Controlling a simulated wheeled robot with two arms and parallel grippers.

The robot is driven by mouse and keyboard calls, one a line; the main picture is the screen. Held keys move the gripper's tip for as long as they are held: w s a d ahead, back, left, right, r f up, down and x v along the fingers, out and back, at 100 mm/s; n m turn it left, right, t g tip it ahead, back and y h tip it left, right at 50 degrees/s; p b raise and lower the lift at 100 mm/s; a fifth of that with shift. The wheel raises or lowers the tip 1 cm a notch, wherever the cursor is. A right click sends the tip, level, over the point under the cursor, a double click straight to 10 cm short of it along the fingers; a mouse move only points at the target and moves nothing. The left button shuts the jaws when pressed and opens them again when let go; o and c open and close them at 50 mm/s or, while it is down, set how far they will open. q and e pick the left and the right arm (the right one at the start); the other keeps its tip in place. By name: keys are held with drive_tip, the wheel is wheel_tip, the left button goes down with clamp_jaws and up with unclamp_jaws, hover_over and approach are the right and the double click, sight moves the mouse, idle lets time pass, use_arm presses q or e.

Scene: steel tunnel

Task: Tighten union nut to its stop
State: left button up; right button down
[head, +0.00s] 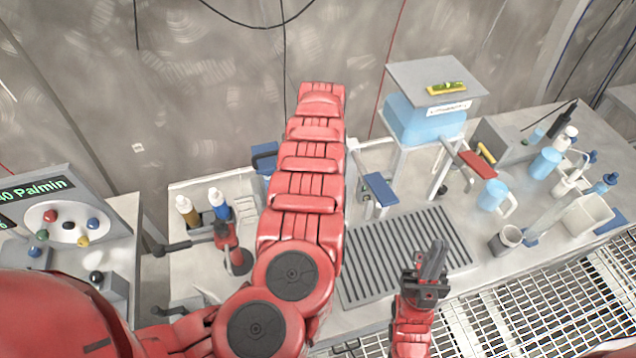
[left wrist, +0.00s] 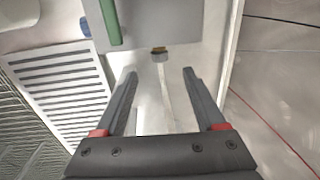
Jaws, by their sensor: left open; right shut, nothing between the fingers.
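In the left wrist view, a small brass-coloured nut-like fitting (left wrist: 159,50) sits at the top of a pale, narrow pipe (left wrist: 168,95), below a grey plate. It looks like the union nut, but it is too small to tell how it is seated. My left gripper (left wrist: 158,73) is open, its two fingers apart on either side of the pipe, and the fitting shows just beyond the tips. I see no contact. In the head view I cannot make out the left gripper or the nut. My right gripper (head: 432,256) is shut and empty above the bench's front, near the slatted drain.
A blue tank (head: 425,122) under a grey plate with a level (head: 446,88) stands at the back. A slatted drain (head: 405,250) lies before it. Jugs and bottles (head: 545,163) crowd the right. A control panel (head: 68,218) stands left. A metal grating (head: 540,320) runs along the front.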

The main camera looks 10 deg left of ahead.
use_arm(q)
drive_tip(key=f, duration=0.9)
drive_tip(key=shift+w+a+f+b, duration=0.2)
drive_tip(key=shift+w+b, duration=0.1)
drive_tip(key=shift+f, duration=0.55)
clamp_jaws()
drive_tip(key=b, duration=0.4)
drive_tip(key=g+b, duration=0.1)
drive_tip(key=b, duration=0.3)
drive_tip(key=shift+w+d+f+h, duration=0.1)
drive_tip(key=shift+f+h, duration=0.2)
drive_tip(key=shift+r, duration=0.1)
drive_tip(key=shift+r+g, duration=0.2)
drive_tip(key=shift+g, duration=0.1)
